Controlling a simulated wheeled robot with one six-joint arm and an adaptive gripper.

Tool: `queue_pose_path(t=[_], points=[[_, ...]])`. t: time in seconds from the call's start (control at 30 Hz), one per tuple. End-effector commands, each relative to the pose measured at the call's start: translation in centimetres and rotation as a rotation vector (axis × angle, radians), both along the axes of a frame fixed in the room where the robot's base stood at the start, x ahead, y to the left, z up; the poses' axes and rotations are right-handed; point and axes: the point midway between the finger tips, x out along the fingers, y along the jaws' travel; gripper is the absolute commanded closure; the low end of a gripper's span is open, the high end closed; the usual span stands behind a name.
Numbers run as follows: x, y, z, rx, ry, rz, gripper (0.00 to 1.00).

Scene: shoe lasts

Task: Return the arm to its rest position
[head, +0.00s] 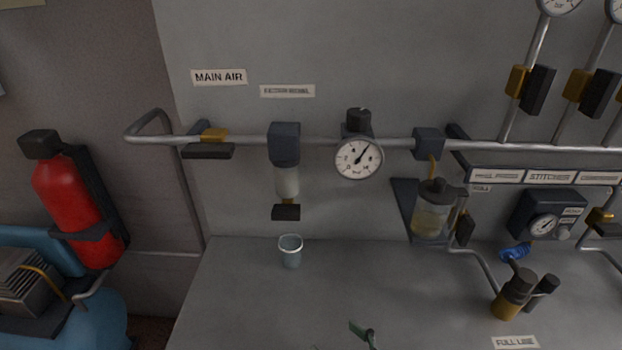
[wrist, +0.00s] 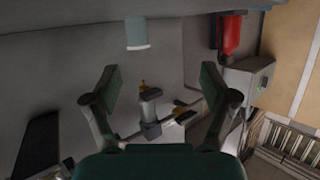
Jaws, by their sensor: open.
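My gripper (wrist: 157,90) is open in the wrist view, its two green fingers spread wide with nothing held between them. In the head view only a small green part of my gripper (head: 362,333) shows at the bottom edge, above the grey bench; the rest of the arm is out of frame. A small clear cup (head: 290,251) stands upright on the bench, behind and left of the gripper. The cup (wrist: 136,34) also shows in the wrist view, upside down and beyond the fingers, apart from them.
The bench top (head: 235,310) is clear around the cup. An air pipe with a filter (head: 286,180), a gauge (head: 359,159) and an oiler bowl (head: 432,211) runs along the wall. A brass-and-black fitting (head: 513,296) and blue item (head: 515,252) are right. A red extinguisher (head: 68,200) hangs left.

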Motion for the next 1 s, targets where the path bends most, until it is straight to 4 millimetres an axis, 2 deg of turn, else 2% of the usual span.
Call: queue_pose_path(t=[0.27, 0.47, 0.73, 1.0], points=[[-2.9, -2.8, -3.7, 0.023, 0.042, -0.149, 0.16], [-6.6, -5.8, -6.5, 0.031, 0.061, -0.294, 0.16], [-13.4, -9.7, -8.9, 0.015, 0.057, -0.468, 0.16], [-20.8, -12.5, -8.9, -0.014, 0.02, -0.578, 0.16]])
